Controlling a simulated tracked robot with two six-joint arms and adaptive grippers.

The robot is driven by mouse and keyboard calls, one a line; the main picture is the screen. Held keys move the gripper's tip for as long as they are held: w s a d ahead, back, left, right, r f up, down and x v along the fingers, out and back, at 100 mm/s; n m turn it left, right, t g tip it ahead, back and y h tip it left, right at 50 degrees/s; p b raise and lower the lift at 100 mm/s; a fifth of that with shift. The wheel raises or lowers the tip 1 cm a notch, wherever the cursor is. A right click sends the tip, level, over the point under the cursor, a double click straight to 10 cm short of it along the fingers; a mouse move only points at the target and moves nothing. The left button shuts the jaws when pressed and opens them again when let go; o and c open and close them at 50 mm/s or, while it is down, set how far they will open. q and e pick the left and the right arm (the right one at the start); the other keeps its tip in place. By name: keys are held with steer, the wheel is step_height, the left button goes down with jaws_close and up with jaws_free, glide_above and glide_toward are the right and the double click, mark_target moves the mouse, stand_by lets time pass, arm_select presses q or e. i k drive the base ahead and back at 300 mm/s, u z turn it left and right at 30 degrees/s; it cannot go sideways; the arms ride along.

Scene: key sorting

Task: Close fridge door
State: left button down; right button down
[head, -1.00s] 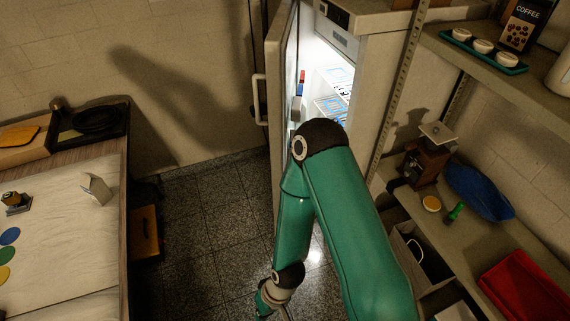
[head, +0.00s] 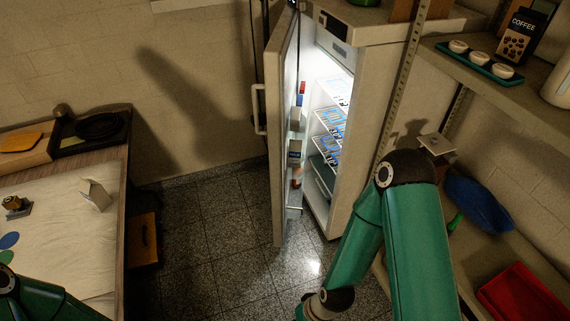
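The fridge (head: 359,72) stands at the top centre, lit inside, with several shelves of blue and white items. Its door (head: 279,125) is open and swung out to the left, with a pale handle (head: 259,109) on its outer face. Small items stand in the door's inner racks. My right arm, green, comes in from the lower right, in front of the shelving and apart from the door. Its gripper is not clearly visible at the bottom edge. Part of my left arm shows at the lower left corner; its gripper is out of view.
A table (head: 60,178) with a light top stands at the left. Shelving (head: 470,60) at the right holds a coffee bag (head: 517,38), a tray of cups and a red bin (head: 520,290). The dark tiled floor (head: 215,230) between is clear.

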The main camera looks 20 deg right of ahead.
mark_target(280, 53)
steer(key=z, duration=0.1)
steer(key=i, duration=1)
steer(key=u, duration=0.05)
